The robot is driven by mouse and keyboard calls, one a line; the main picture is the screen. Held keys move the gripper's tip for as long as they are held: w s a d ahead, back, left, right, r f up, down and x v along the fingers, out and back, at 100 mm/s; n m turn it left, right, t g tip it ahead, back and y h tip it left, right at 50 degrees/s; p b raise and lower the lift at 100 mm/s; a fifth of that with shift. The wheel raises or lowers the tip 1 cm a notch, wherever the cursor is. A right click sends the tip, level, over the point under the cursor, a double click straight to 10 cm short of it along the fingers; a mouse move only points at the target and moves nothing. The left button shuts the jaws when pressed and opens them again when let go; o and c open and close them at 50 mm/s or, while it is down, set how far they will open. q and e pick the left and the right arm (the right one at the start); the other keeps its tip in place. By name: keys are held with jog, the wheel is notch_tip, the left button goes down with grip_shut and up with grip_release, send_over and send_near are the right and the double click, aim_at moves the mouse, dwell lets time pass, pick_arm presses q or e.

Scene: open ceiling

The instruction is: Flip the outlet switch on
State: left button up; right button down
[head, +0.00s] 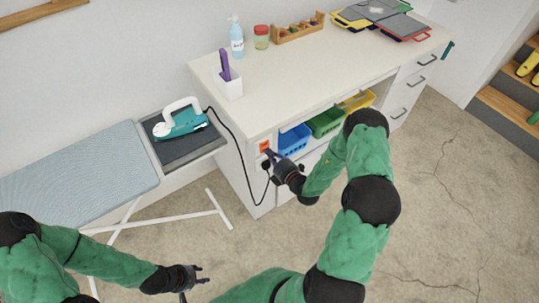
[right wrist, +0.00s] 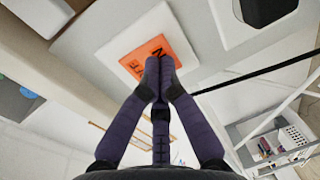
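The orange outlet switch (head: 265,146) is set in a white plate on the end panel of the white desk. In the right wrist view the orange switch (right wrist: 142,62) has dark lettering, partly covered by my fingers. My right gripper (head: 271,156) is at the switch, and in the wrist view its purple fingertips (right wrist: 160,72) are together, empty, over the switch's lower edge. Whether they touch it cannot be told. A black plug (head: 265,164) with a cord is just below the switch. My left gripper (head: 199,275) is open and empty, low over the floor.
The teal iron (head: 181,122) rests on the ironing board's (head: 80,170) dark end plate, left of the desk. Its black cord hangs beside the switch. Blue (head: 294,140) and green (head: 325,122) bins sit under the desktop (head: 300,70). The floor (head: 440,180) to the right is clear.

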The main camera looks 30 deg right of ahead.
jog(key=shift+w, duration=0.15)
pick_arm(q)
jog(key=shift+s+f+b, duration=0.1)
jog(key=shift+f+b, duration=0.55)
pick_arm(e)
jog(key=shift+w+f+t, duration=0.1)
jog(key=shift+w+t, duration=0.3)
jog(key=shift+t, duration=0.4)
pick_arm(q)
jog(key=r+p, duration=0.1)
jog(key=s+p, duration=0.1)
jog(key=r, duration=0.1)
jog(key=shift+s+a+r+p, duration=0.25)
jog(key=shift+a+r+p, duration=0.05)
jog(key=shift+r+p, duration=0.1)
pick_arm(e)
jog(key=s+d+f, duration=0.1)
jog(key=s+f, duration=0.1)
jog(key=s, duration=1.2)
pick_arm(q)
jog(key=shift+f, duration=0.1)
